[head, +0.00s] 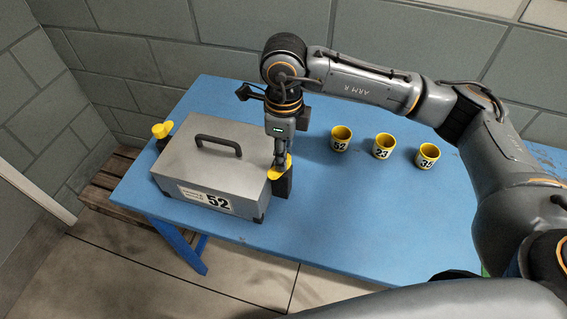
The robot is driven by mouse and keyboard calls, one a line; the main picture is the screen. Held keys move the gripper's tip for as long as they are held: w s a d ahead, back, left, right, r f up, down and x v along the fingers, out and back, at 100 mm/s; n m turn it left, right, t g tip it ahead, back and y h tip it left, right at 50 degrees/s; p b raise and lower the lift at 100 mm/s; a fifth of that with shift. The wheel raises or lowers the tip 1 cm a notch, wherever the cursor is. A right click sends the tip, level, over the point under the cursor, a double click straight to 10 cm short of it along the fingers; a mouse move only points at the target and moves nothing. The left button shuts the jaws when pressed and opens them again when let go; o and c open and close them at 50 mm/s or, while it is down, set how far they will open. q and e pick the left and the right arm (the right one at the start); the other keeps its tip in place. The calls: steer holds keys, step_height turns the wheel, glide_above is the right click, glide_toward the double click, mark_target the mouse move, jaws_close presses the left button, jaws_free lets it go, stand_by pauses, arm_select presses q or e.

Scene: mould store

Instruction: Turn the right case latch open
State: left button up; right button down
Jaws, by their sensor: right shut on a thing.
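A grey metal case (197,165) stands on the blue table with a dark handle on its lid and a label reading 52 on its front. The right case latch (274,176) is yellow, at the case's right end, above a black block. My right gripper (281,162) points down onto this latch and is shut on it. The gripper and arm hide part of the latch, so its exact angle is hard to tell. The left case latch (161,130), also yellow, sticks out at the case's left end. My left gripper is not in view.
Three yellow cups stand in a row on the blue table (330,217), labelled 52 (341,139), 23 (383,146) and, less clearly, 35 (428,156). A wooden slatted pallet or bench (105,190) is left of the table. The table front is clear.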

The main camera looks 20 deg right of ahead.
steer(key=n+b, duration=0.3)
steer(key=shift+f+b, duration=0.2)
steer(key=shift+b, duration=0.15)
steer(key=shift+r+n+b, duration=0.2)
steer(key=shift+n+b, duration=0.7)
steer(key=c, duration=1)
jaws_free()
steer(key=shift+c, duration=0.2)
step_height(320, 180, up, 12)
